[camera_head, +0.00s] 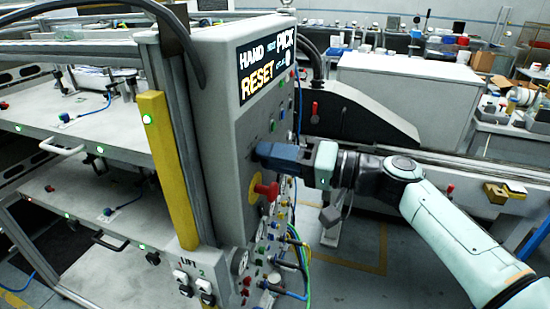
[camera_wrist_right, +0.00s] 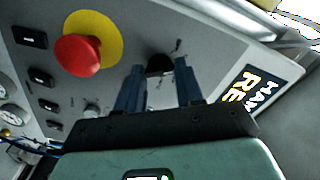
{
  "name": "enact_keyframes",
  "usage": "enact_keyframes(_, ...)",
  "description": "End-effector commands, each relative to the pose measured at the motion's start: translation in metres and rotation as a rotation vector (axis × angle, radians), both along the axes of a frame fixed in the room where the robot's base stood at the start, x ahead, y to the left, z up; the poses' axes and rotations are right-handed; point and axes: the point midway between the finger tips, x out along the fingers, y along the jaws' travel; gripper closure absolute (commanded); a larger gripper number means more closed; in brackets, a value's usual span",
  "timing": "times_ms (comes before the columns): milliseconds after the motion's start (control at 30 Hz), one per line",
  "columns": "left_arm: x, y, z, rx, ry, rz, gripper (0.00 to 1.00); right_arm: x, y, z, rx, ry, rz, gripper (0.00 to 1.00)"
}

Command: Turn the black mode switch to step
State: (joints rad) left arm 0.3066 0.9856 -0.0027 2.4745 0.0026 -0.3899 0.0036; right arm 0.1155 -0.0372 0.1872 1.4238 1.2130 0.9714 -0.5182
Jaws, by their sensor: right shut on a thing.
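The black mode switch (camera_wrist_right: 159,64) is a small dark knob on the grey control panel (camera_head: 232,130). It shows between my finger tips in the right wrist view; in the head view my gripper hides it. My right gripper (camera_head: 265,152) reaches the panel from the right, and its blue fingers (camera_wrist_right: 156,80) are shut on the switch, one on each side. A small mark sits on the panel just past the switch, too small to read. Which position the switch points to cannot be told. My left gripper is in neither view.
A red emergency button (camera_wrist_right: 77,55) on a yellow disc sits close beside my fingers, below them in the head view. A HAND, PICK, RESET display (camera_head: 265,67) is above. Cables and hoses (camera_head: 300,262) hang at the panel's lower right.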

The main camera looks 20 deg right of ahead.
Motion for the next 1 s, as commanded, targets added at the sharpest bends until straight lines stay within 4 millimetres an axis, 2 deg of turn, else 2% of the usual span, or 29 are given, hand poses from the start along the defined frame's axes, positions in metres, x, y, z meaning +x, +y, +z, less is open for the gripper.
enact_keyframes(600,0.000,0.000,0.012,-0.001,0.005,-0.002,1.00,-0.001,0.001,0.000,0.322,0.481,0.003,0.94)
enact_keyframes(1000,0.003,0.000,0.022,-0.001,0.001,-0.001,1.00,0.000,0.001,0.000,0.470,0.700,0.002,0.94)
